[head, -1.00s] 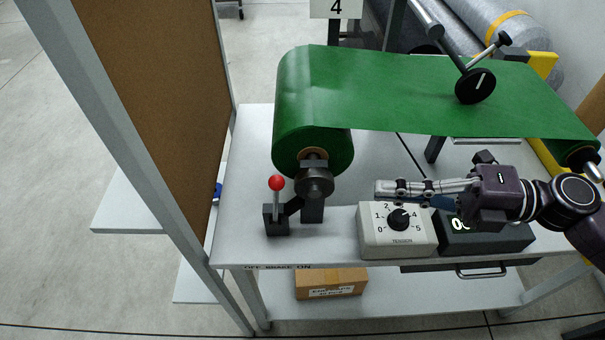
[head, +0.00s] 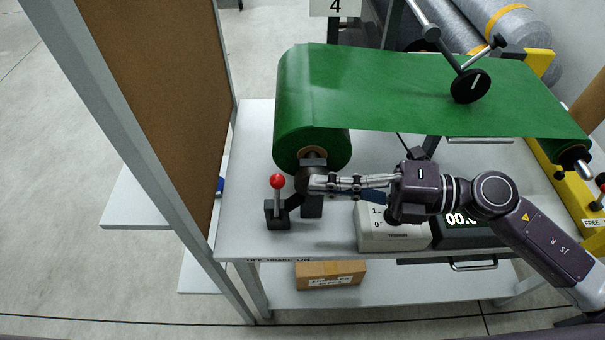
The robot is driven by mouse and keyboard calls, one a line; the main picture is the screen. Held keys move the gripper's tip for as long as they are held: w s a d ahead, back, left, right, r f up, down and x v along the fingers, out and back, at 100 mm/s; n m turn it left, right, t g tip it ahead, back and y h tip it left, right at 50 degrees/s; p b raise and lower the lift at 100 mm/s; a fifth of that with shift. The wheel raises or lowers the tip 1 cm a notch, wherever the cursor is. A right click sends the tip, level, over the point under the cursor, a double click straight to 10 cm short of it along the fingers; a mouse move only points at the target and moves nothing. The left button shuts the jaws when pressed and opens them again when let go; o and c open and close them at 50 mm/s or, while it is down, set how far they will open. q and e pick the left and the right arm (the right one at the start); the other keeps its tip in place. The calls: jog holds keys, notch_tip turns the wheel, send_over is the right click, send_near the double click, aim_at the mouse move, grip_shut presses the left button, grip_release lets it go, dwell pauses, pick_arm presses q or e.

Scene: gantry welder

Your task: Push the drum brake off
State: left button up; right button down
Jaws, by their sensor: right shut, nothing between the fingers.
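The drum brake lever has a red ball knob (head: 277,181) on a grey rod that stands about upright from a dark block (head: 276,212) on the table. A dark arm links the block to the brake drum, which is partly hidden behind my gripper. My right gripper (head: 313,183) is shut and empty. Its fingers point left, a short way to the right of the red knob and apart from it. The label "OFF BRAKE ON" (head: 278,260) is on the table's front edge, with OFF on the left. My left gripper is not in view.
The green roll (head: 312,110) sits behind the lever, its sheet running right. The tensor dial box (head: 378,236) and a display box (head: 470,228) stand under my right arm. A brown board (head: 160,90) in a grey frame rises at the left. A carton (head: 330,274) lies on the lower shelf.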

aim_at(276, 199)
jog(key=shift+p+x, duration=0.6)
jog(key=shift+x, duration=1.35)
jog(key=shift+w, duration=0.15)
